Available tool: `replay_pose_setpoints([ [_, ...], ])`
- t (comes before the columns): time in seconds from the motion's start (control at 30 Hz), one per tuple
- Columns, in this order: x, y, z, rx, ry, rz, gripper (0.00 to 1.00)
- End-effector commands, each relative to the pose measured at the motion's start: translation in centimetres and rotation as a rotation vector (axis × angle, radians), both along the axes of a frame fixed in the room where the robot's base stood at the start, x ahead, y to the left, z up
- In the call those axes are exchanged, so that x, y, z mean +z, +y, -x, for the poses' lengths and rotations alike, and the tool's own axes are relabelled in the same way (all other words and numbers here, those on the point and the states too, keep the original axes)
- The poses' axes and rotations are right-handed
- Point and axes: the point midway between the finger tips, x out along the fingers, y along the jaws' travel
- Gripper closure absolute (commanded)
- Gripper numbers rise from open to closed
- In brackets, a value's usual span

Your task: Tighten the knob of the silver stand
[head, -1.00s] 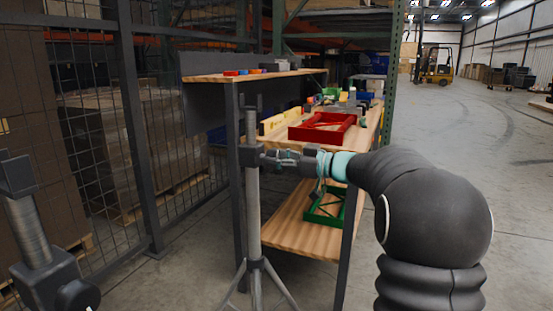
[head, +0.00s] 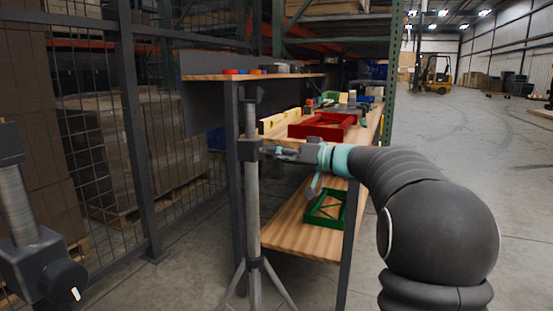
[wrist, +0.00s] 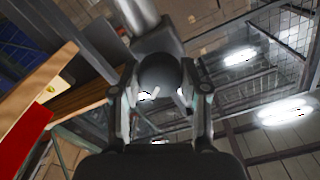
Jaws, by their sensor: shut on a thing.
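The silver stand (head: 252,205) is a grey upright tube on splayed tripod legs in the head view, with a dark collar (head: 249,149) partway up. My gripper (head: 276,151) reaches the collar from the right. In the wrist view, the dark round knob (wrist: 160,74) sits between the two fingers of my gripper (wrist: 161,95), which are closed around it. A small white mark shows near each fingertip. The stand's tube (wrist: 138,14) shows beyond the knob. In the head view the knob is mostly hidden by the fingers.
A second stand (head: 22,205) with a dark knob (head: 66,283) stands at the near left. Behind my gripper is a wooden workbench (head: 290,232) with a red tray (head: 320,126) above and a green crate (head: 326,209) below. A mesh fence (head: 150,140) is left; open floor lies right.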

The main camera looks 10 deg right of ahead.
Motion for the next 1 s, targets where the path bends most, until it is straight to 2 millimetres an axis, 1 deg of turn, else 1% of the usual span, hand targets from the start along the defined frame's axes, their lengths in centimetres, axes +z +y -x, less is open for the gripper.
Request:
replay_pose_setpoints([
  [1.0,0.22,0.11,0.05,0.004,0.785,-0.568,0.90],
])
